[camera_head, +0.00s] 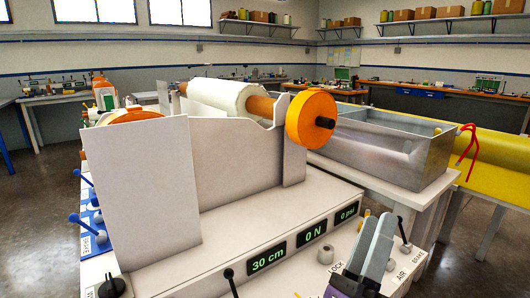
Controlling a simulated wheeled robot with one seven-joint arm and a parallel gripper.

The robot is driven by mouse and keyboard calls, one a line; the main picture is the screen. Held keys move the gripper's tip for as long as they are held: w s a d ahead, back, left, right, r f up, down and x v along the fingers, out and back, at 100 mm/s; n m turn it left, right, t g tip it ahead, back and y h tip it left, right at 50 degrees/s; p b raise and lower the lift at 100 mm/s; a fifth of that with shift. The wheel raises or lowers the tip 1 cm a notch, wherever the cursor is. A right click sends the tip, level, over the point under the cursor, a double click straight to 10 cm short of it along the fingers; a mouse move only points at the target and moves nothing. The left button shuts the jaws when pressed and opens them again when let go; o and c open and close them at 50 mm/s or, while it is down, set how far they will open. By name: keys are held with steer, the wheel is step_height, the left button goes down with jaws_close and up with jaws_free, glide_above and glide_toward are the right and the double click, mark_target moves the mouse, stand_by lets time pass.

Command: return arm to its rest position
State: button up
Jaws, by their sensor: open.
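My gripper (376,222) shows at the lower right of the head view, with two grey fingers and a purple part at the bottom edge. Its fingers point up and away, over the front of the machine's panel, near the AIR and BRAKE labels. They look close together from this angle, and I see nothing held between them. The rest of my arm is out of the picture. The white machine (270,215) is just left of the gripper, with displays reading 30 cm, 0 N and 0 psi. Whether the gripper touches the panel cannot be told.
A white roll (222,95) with an orange disc (311,118) sits on the machine. A metal bath (400,150) stands behind, with a yellow roll (500,165) and red cord (466,140) at the right. Blue-handled levers (98,236) are at the left. Open floor shows at far left.

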steer(key=s+a+f+n+t+y, duration=0.1)
steer(key=s+f+n+y, duration=0.8)
steer(key=n, duration=0.5)
steer(key=s+a+f+n+y, duration=0.1)
steer(key=s+f+n+y, duration=0.75)
steer(key=n, duration=0.65)
steer(key=s+d+f+n+g, duration=0.15)
steer(key=s+f+g, duration=0.25)
steer(key=s, duration=0.4)
steer(key=s+d+f+n+g, duration=0.1)
steer(key=s+d+f+g, duration=0.25)
steer(key=s, duration=0.55)
step_height(320, 180, up, 13)
steer(key=h+p, duration=0.1)
steer(key=p, duration=1.3)
steer(key=shift+r, duration=0.15)
